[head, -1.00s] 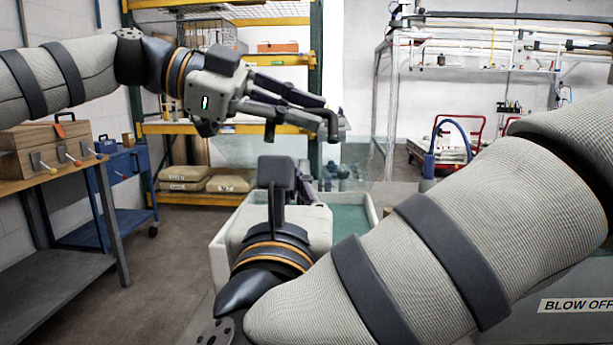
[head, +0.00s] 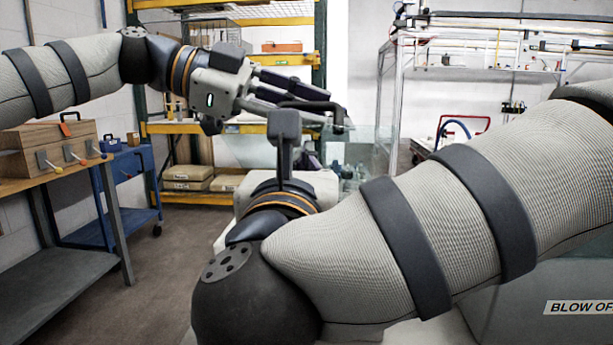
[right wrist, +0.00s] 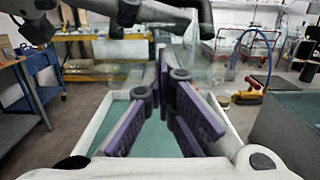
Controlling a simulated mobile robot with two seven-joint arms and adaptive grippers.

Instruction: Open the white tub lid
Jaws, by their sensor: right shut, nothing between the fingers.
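The white tub shows a white rim (right wrist: 105,122) and a teal inside in the right wrist view. In the head view my right arm hides most of it. A clear panel (head: 355,145), apparently the lid, stands raised at the tub's far side. A dark bent bar (head: 318,104), probably its handle, lies at my left gripper's fingers. My left gripper (head: 328,108) is above the tub; its grip on the bar is unclear. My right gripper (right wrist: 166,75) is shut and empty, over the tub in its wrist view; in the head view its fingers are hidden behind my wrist.
A wooden box (head: 60,145) sits on a workbench at the left, beside a blue cart (head: 130,170). A yellow and green shelf rack (head: 230,128) stands behind. A grey block marked BLOW OFF (head: 580,307) is at the lower right. Floor between bench and tub is clear.

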